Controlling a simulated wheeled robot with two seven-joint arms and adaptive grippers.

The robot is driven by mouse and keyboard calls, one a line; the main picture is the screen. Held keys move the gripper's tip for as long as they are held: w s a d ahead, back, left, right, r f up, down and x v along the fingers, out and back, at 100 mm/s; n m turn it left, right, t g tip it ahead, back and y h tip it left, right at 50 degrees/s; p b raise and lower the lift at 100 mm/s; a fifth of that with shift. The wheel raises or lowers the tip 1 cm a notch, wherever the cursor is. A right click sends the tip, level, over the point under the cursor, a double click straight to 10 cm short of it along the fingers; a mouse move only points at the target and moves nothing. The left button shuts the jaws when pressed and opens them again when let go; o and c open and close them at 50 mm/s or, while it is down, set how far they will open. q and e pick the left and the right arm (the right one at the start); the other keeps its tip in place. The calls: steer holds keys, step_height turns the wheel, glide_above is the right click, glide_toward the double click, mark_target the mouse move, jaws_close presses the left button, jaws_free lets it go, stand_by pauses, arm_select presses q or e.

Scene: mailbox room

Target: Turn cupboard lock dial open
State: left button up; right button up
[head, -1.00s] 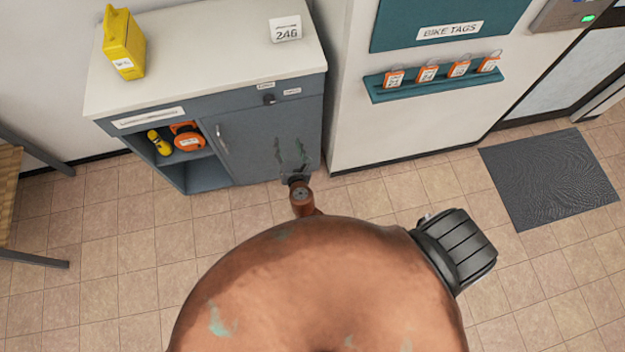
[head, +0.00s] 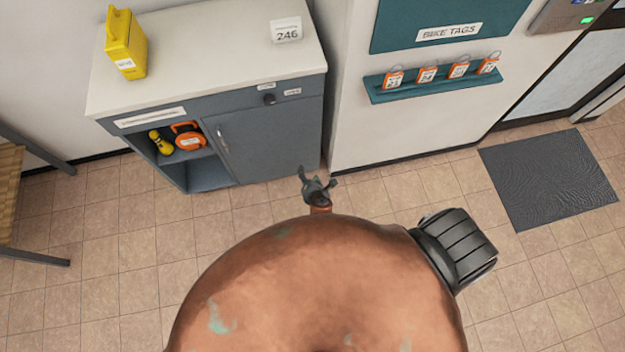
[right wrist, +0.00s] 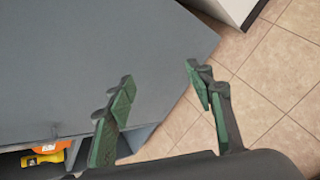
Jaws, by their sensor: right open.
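The lock dial (head: 269,99) is a small dark round knob on the upper front of the grey cupboard (head: 268,140), between two small white labels. My right gripper (head: 318,173) is open and empty, in front of and below the cupboard's lower right corner in the head view, well apart from the dial. In the right wrist view its two green-padded fingers (right wrist: 160,95) are spread, with the grey cupboard surface and floor tiles beyond them. The dial does not show in the right wrist view. My left gripper is not in view.
The cupboard's open shelf holds an orange round item (head: 188,136) and a yellow torch-like item (head: 160,142). A yellow container (head: 125,45) and a 246 sign (head: 286,31) stand on top. A teal tag shelf (head: 434,84) is at right. Floor in front is clear.

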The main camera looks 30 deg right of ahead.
steer(key=shift+s+d+f+m+g, duration=0.15)
steer(key=shift+s+d+f+m, duration=0.1)
steer(key=shift+s+f, duration=0.35)
steer(key=shift+s+d+f+m+g, duration=0.15)
steer(key=shift+s+f+m, duration=0.1)
steer(key=shift+s+f, duration=0.35)
steer(key=shift+w+f, duration=0.1)
steer(key=shift+w, duration=0.05)
